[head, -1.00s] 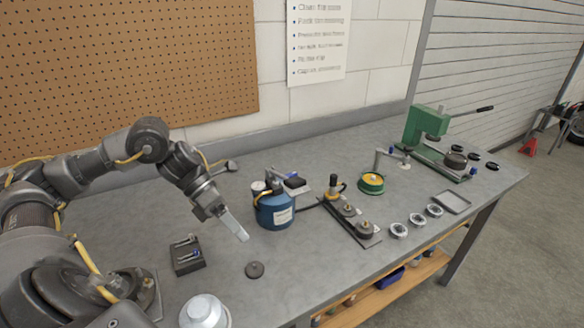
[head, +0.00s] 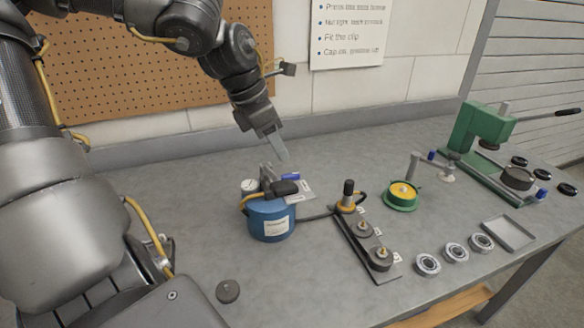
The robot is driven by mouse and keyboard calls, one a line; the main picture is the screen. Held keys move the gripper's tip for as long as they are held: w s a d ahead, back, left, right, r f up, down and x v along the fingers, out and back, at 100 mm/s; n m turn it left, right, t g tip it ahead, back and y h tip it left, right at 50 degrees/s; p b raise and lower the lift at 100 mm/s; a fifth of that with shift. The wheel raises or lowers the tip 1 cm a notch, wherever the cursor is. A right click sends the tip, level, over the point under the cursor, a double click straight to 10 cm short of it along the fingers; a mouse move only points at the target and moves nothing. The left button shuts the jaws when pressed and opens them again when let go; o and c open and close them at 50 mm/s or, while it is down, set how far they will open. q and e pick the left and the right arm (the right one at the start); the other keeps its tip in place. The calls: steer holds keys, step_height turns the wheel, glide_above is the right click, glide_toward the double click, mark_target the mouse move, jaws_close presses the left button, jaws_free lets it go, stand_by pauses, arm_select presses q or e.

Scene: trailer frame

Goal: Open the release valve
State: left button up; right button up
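A blue pump canister (head: 271,222) with a white label stands upright on the grey bench. It has a round pressure gauge (head: 249,186), a black-ended lever (head: 284,188) and a yellow hose on top. A small blue part (head: 290,176) shows behind the lever; I cannot tell whether it is the release valve. My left gripper (head: 282,154) points down above and slightly behind the pump top, apparently apart from it. Its pale fingers overlap from this angle, so their opening is unclear. I see nothing held in it. My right gripper is out of view.
A black plate with upright fittings (head: 368,245) stands right of the pump, joined by a hose. Beyond are a green-rimmed yellow disc (head: 402,194), several bearings (head: 455,253), a tray (head: 508,233) and a green press (head: 480,135). A dark disc (head: 228,291) lies in front.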

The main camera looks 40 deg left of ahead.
mark_target(292, 174)
arm_select(q)
steer(key=x, duration=0.6)
steer(key=shift+a+f, duration=0.15)
steer(key=shift+a, duration=0.05)
steer(key=shift+w+d+f, duration=0.2)
steer(key=shift+d+f, duration=0.2)
steer(key=shift+f, duration=0.05)
steer(key=shift+a, duration=0.1)
steer(key=shift+f, duration=0.1)
steer(key=shift+c, duration=0.2)
jaws_close()
